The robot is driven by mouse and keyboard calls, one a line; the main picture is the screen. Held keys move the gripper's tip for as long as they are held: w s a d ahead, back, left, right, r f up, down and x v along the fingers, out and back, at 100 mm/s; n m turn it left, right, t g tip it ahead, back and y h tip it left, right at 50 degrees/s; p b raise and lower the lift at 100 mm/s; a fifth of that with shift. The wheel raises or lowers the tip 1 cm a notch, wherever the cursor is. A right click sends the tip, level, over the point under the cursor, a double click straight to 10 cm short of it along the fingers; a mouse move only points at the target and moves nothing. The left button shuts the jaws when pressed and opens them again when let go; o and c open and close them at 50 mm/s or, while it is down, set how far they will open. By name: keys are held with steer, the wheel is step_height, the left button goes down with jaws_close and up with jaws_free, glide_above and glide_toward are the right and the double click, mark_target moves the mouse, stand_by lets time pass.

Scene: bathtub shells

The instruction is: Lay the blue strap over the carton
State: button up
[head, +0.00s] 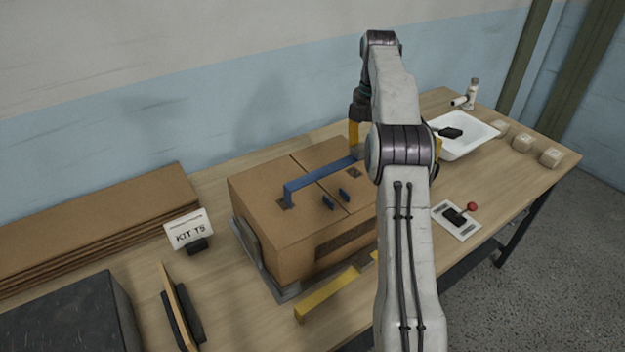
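The brown carton (262,232) stands on the workbench, its top flaps meeting at a seam. The blue strap (318,174) runs across above the carton's top. Its left end bends down toward a dark square patch on the top; its right end goes behind my arm. I cannot tell whether its middle touches the carton. My gripper (355,135) is at the strap's right end. A yellow finger shows left of my arm, and my arm hides most of the rest, so its grip is unclear.
A yellow bar (328,293) lies before the carton, beside a grey cradle (245,242). A KIT T8 sign (188,229), flat cardboard (90,230) and a dark box (70,318) are left. A white tray (465,148), switch plate (456,220) and several blocks (522,142) are right.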

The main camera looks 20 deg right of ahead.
steer(key=w+a+f, duration=0.2)
steer(key=w+a+f+p, duration=0.1)
steer(key=w+a+f, duration=0.1)
steer(key=a, duration=0.1)
steer(key=w+a+f+p, duration=0.1)
steer(key=w+a+f, duration=0.1)
steer(key=a, duration=0.1)
steer(key=shift+w+a, duration=0.15)
steer(key=shift+w, duration=0.15)
jaws_close()
steer(key=shift+w+a+f+p, duration=0.2)
steer(key=shift+a+f+p, duration=0.05)
steer(key=shift+f+p, duration=0.1)
steer(key=shift+f, duration=1.05)
steer(key=shift+f+p, duration=0.15)
steer(key=shift+p, duration=0.4)
steer(key=shift+f+p, duration=0.35)
steer(key=shift+f, duration=0.5)
steer(key=o, duration=1.2)
jaws_free()
steer(key=shift+c, duration=0.2)
steer(key=shift+r, duration=0.15)
